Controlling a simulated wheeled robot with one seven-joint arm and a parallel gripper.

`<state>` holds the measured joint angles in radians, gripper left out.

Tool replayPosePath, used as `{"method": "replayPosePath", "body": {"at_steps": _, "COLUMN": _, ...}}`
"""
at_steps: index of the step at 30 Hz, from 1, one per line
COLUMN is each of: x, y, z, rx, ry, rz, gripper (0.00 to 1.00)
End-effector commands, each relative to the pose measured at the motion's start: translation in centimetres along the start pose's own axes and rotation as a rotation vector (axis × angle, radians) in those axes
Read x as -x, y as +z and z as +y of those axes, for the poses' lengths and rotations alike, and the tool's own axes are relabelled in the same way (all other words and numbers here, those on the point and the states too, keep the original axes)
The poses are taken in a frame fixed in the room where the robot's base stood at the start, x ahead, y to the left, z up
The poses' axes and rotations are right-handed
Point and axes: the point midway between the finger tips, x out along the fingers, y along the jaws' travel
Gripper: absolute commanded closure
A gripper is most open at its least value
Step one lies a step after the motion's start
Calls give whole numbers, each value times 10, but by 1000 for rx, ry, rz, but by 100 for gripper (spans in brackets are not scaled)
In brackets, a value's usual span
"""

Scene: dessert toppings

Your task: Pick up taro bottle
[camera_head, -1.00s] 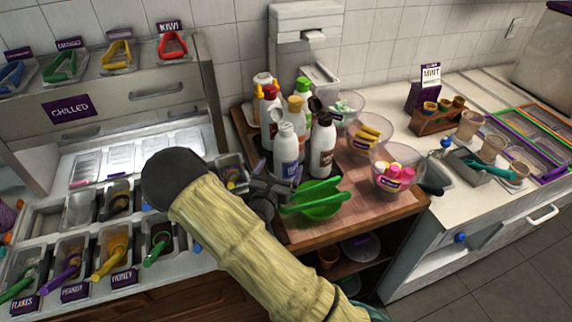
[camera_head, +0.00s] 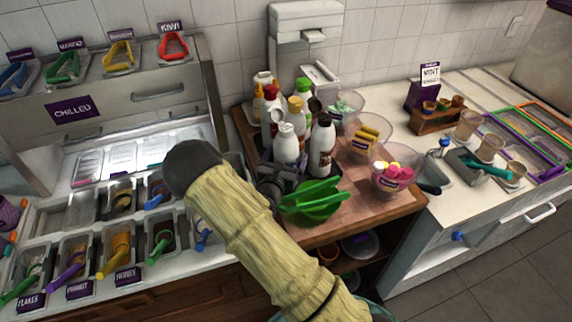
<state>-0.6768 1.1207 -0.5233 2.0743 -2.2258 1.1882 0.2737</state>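Several topping bottles stand close together on a tray on the wooden counter; their labels are too small to read, so I cannot tell which is the taro bottle. At the front are an all-white bottle (camera_head: 287,146) and a white bottle with a black cap and dark label (camera_head: 321,147). Behind them are a red-capped bottle (camera_head: 270,104), a yellow-capped one (camera_head: 295,112) and a green-capped one (camera_head: 303,90). My gripper (camera_head: 280,178) is dark and low in front of the all-white bottle, at its base. My arm partly hides it; its fingers are unclear, and contact cannot be told.
Green scoops or tongs (camera_head: 312,202) lie right of my gripper. Clear bowls with topping cups (camera_head: 391,178) stand right of the bottles. Topping bins with coloured handles (camera_head: 115,250) fill the left counter. A white dispenser (camera_head: 305,20) stands behind.

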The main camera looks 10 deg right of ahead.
Motion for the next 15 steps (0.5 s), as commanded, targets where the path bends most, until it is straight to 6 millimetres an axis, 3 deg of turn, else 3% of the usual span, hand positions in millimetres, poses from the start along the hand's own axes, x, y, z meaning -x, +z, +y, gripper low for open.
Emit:
{"method": "replayPosePath", "body": {"at_steps": 2, "x": 0, "y": 0, "z": 0, "rx": 0, "ry": 0, "rz": 0, "gripper": 5}}
{"method": "replayPosePath", "body": {"at_steps": 10, "x": 0, "y": 0, "z": 0, "rx": 0, "ry": 0, "rz": 0, "gripper": 53}}
{"method": "replayPosePath", "body": {"at_steps": 15, "x": -1, "y": 3, "z": 0, "rx": -3, "ry": 0, "rz": -8, "gripper": 53}}
